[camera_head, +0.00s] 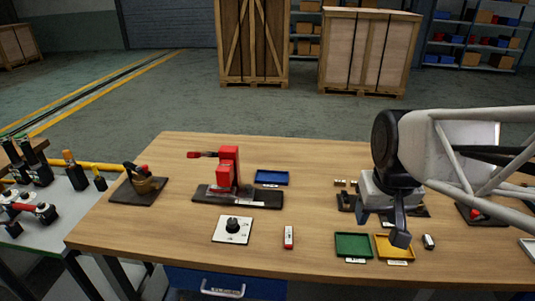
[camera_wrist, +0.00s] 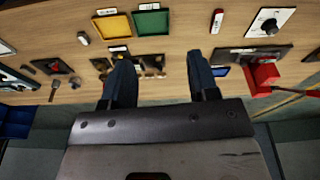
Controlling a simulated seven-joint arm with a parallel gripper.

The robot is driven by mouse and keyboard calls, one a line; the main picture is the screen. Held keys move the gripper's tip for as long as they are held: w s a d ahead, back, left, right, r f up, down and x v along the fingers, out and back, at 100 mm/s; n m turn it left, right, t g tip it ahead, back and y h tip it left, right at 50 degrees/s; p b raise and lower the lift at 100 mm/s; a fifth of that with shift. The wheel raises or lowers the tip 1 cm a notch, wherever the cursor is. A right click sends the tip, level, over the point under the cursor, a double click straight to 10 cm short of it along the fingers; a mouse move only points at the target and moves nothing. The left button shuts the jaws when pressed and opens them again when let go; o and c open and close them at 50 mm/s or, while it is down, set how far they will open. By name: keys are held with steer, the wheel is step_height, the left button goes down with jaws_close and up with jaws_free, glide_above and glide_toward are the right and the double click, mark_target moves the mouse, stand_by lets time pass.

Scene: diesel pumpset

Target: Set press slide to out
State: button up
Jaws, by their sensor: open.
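A red press (camera_head: 229,165) with a red lever pointing left stands on a dark base plate (camera_head: 262,198), left of the middle of the table. In the wrist view the red press (camera_wrist: 263,76) is at the right edge area. I cannot tell which part is the slide or how it is set. My gripper (camera_head: 382,224) is open and empty, well to the right of the press, above the table near the green and yellow trays. Its two fingers (camera_wrist: 160,82) are spread apart in the wrist view, with nothing held between them.
A blue tray (camera_head: 272,178) lies right of the press. A dial on a white plate (camera_head: 232,229) and a red-and-white item (camera_head: 288,237) lie in front. Green (camera_head: 353,245) and yellow (camera_head: 394,247) trays are at front right. A brass fixture (camera_head: 346,199) is partly beneath my gripper.

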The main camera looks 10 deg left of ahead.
steer(key=w+a+n, duration=0.2)
steer(key=w+a, duration=0.4)
steer(key=w, duration=0.5)
steer(key=n+g, duration=0.2)
steer(key=n, duration=0.2)
glide_toward(249, 186)
steer(key=shift+s+d+f, duration=0.1)
steer(key=shift+d+f, duration=0.25)
steer(key=shift+a+f+n, duration=0.3)
steer(key=shift+a+f, duration=0.05)
steer(key=shift+a, duration=0.1)
steer(key=shift+f, duration=0.15)
steer(key=shift+f, duration=3.75)
steer(key=shift+c, duration=0.5)
jaws_close()
